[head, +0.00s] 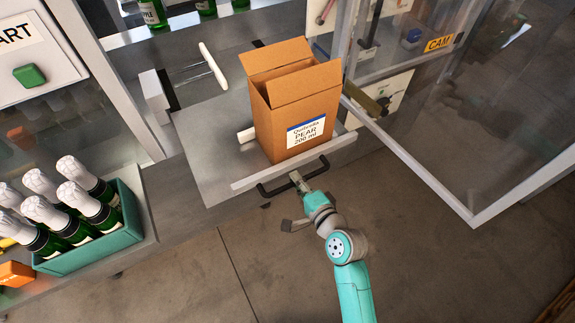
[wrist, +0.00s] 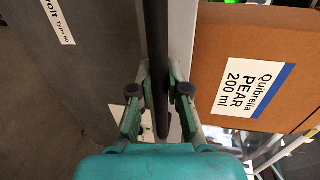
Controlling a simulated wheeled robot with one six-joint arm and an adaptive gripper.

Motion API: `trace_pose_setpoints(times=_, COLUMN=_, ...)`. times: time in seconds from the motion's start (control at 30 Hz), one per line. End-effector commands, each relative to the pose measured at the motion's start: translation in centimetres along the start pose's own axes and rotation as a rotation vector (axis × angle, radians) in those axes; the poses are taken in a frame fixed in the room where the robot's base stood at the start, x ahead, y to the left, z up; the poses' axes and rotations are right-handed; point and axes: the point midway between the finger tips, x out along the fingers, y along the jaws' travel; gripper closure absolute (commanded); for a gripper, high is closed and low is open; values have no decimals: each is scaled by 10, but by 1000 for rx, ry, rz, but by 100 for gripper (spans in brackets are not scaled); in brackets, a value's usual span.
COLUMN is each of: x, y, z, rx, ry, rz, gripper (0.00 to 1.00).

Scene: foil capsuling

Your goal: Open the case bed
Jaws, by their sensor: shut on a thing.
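The case bed (head: 207,150) is a grey metal plate with a raised front lip and a dark bar handle (head: 268,192) along its front edge. An open cardboard case (head: 288,105) labelled "Quibrella PEAR 200 ml" stands upright on it; the case also shows at the right of the wrist view (wrist: 225,45). My gripper (head: 299,181) is at the front edge, shut on the handle. In the wrist view the dark handle bar (wrist: 157,45) runs between the two fingers (wrist: 159,90). The fingers hide part of the bar.
A teal crate (head: 95,251) of foil-topped bottles stands at the lower left. A panel with a green button (head: 29,75) is at the upper left. A clear framed door (head: 425,180) stands open at the right. The floor in front is clear.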

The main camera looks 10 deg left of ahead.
Motion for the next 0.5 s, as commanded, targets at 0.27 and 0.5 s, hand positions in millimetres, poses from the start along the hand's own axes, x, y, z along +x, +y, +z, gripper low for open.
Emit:
trace_pose_setpoints(times=0.27, x=-52, y=12, z=0, rx=2, ry=2, rz=3, gripper=100)
trace_pose_setpoints(times=0.5, x=-73, y=16, z=0, rx=1, ry=1, rz=2, gripper=100)
